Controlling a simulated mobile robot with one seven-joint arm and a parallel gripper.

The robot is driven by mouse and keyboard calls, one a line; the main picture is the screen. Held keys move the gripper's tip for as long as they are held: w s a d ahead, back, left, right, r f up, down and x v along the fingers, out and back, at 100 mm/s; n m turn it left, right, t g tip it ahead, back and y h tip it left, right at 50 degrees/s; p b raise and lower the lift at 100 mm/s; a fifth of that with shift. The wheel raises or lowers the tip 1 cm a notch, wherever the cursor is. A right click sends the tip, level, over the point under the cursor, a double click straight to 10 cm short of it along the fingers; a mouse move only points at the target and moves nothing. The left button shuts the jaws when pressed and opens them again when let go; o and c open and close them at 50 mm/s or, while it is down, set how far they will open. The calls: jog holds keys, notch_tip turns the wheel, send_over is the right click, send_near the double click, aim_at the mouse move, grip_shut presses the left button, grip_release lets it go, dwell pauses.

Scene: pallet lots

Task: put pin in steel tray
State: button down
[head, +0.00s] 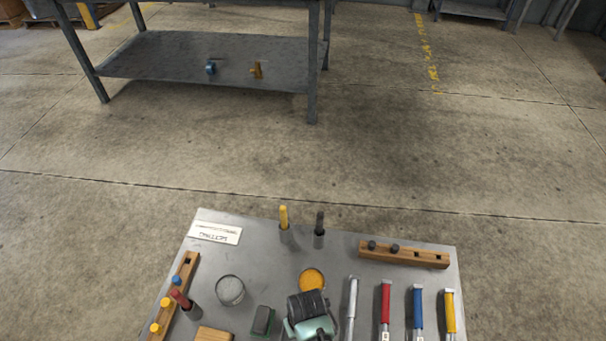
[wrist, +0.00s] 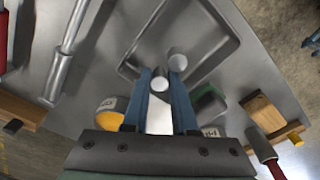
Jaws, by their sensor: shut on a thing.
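My gripper (wrist: 160,96) shows in the wrist view with its two blue fingers shut on a grey cylindrical pin (wrist: 160,79). The pin's round end faces the camera. The steel tray (wrist: 226,48), a shallow rectangular one with a raised rim, lies beyond the fingertips, and the held pin overlaps its near part in the picture. Whether the pin touches the tray I cannot tell. A second pale grey round piece (wrist: 178,62) shows just past the held pin, within the tray's outline. In the head view my gripper's dark body (head: 308,304) is at the bottom; fingers, pin and tray are hidden.
An orange tin (wrist: 108,112) and a green-edged dark block (wrist: 208,106) flank the fingers. Upright yellow (head: 283,217) and dark (head: 319,224) markers stand at the far edge. A wooden rack (head: 412,256) and several coloured-handled tools are right; a grey tin (head: 230,290) is left.

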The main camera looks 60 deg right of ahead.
jog(key=c, duration=1.2)
grip_release()
jog(key=shift+f, duration=0.15)
jog(key=o, duration=0.5)
notch_tip(320, 180, up, 12)
jog(key=p, duration=0.3)
jog(key=shift+s+a+r+p, duration=0.2)
jog(key=shift+s+p, duration=0.15)
